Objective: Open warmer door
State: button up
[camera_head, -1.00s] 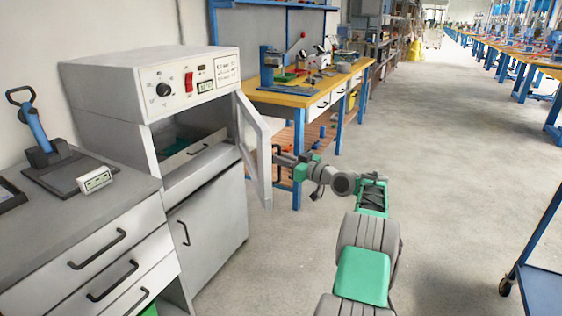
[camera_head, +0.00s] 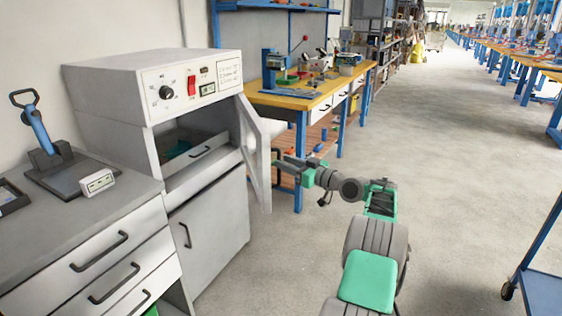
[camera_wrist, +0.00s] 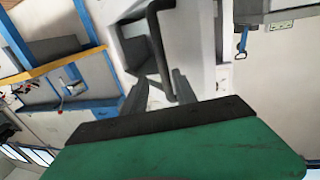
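The white warmer (camera_head: 150,95) stands at the left with a control panel on top. Its framed door (camera_head: 256,155) is swung wide open to the right, and the chamber (camera_head: 192,138) shows. My gripper (camera_head: 280,170) is just right of the door's outer side, close to its dark handle. In the wrist view the black bar handle (camera_wrist: 160,50) reaches down to the gap between my two grey fingers (camera_wrist: 158,88). The fingers stand apart, wider than the bar, and look open. I cannot tell whether one touches the handle.
A grey-topped drawer cabinet (camera_head: 95,235) with a small press (camera_head: 45,150) is at the front left. A yellow-topped workbench (camera_head: 310,98) stands behind the door. A blue cart (camera_head: 540,285) is at the lower right. The floor (camera_head: 450,190) on the right is clear.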

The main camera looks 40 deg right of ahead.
jog(key=v, duration=0.5)
jog(key=shift+s+d+p, duration=0.1)
jog(key=shift+s+p, duration=0.2)
jog(key=shift+c, duration=0.3)
